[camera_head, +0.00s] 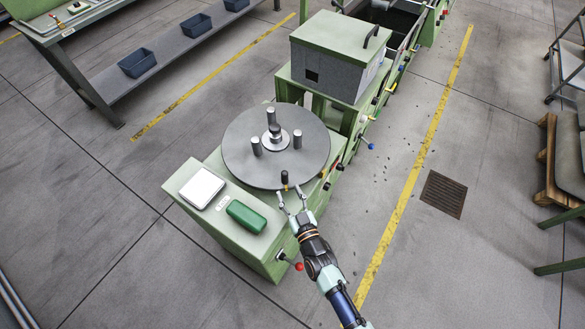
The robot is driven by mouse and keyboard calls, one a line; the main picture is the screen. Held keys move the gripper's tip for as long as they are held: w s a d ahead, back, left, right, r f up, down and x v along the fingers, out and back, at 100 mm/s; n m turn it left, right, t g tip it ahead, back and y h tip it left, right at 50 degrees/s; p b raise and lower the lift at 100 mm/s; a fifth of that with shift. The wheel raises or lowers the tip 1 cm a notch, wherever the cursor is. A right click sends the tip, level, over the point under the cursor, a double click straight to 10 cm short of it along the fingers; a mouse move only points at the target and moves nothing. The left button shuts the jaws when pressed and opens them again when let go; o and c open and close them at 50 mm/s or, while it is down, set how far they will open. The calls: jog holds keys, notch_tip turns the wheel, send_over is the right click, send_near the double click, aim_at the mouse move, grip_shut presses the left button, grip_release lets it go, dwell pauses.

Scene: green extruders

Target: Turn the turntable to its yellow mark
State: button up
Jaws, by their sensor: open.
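The turntable (240,152) is a round grey disc on top of a green machine, left of the picture's middle. Several silver upright pegs stand on it, around a central hub (275,138). A small dark upright knob (284,177) with a yellowish lower part stands near the disc's front rim. My gripper (289,192) is open just in front of that knob, its two fingers spread and pointing at the disc's front edge. I cannot tell whether a finger touches the knob. I cannot clearly make out a yellow mark on the turntable.
A white square plate (202,188) and a green rounded block (246,216) lie on the machine's front left top. A grey box with a green lid (340,62) stands behind the disc. Small levers, one blue-tipped (371,146), jut from the right side. A red knob (299,266) juts out below.

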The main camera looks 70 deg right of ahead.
aim_at(286, 179)
jog(key=x, duration=0.2)
jog(key=b+x, duration=0.1)
jog(key=x, duration=0.2)
jog(key=s+x, duration=0.1)
jog(key=x, duration=0.1)
jog(key=shift+w+d+f, duration=0.15)
jog(key=shift+d+f, duration=0.05)
jog(key=shift+d, duration=0.3)
grip_shut()
